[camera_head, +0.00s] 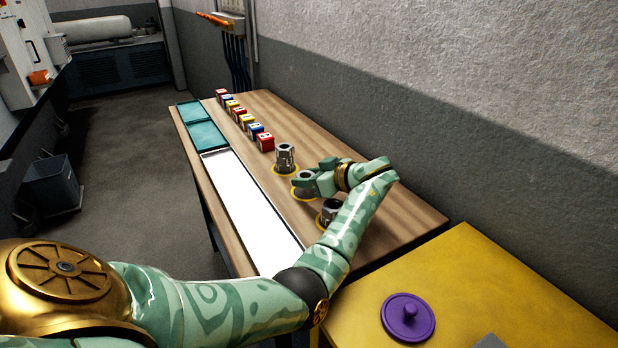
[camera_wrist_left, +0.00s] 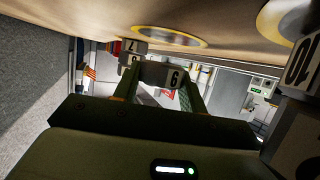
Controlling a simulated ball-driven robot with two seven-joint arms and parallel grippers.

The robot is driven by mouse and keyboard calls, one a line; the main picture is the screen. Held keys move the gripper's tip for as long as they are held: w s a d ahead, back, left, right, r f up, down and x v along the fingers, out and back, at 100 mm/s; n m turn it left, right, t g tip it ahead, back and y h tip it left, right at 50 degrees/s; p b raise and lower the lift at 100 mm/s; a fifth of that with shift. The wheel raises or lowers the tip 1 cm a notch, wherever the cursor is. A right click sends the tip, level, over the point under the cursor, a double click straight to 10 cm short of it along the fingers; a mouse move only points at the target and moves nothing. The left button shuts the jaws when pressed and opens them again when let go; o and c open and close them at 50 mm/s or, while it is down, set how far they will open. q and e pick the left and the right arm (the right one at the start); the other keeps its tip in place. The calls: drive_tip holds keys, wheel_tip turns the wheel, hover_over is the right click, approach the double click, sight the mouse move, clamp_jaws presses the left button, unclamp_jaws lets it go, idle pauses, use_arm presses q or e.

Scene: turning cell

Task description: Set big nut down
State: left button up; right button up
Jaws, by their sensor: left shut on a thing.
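My left gripper (camera_head: 317,183) is shut on a metal nut (camera_head: 304,178) over the middle yellow ring (camera_head: 300,197) on the wooden table. In the left wrist view the gripper (camera_wrist_left: 160,88) has the nut, marked 6 (camera_wrist_left: 170,75), between its fingertips. That picture is turned over, with the table at the top. A small gap seems to show between the nut and the yellow ring (camera_wrist_left: 165,36), so it looks held slightly above the table. My right gripper is not in view.
A taller metal stack (camera_head: 285,155) stands on the farther ring. A nearer metal piece (camera_head: 328,209), partly behind my arm, shows a 10 (camera_wrist_left: 300,66). A white strip (camera_head: 250,210), teal trays (camera_head: 205,135) and coloured blocks (camera_head: 240,113) share the table. A purple lid (camera_head: 408,318) lies on the yellow surface.

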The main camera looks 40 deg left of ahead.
use_arm(q)
drive_tip(key=shift+s+d+f, duration=0.1)
drive_tip(key=shift+s+f, duration=0.05)
drive_tip(key=shift+f, duration=0.4)
drive_tip(key=o, duration=1.1)
drive_tip(key=shift+f, duration=0.15)
drive_tip(key=shift+r, duration=0.3)
drive_tip(key=shift+r+p, duration=0.45)
drive_tip(key=shift+r, duration=0.15)
drive_tip(key=v, duration=1)
drive_tip(key=shift+w+d, duration=0.2)
drive_tip(key=shift+d, duration=0.15)
drive_tip(key=shift+d+r, duration=0.35)
drive_tip(key=shift+d, duration=0.15)
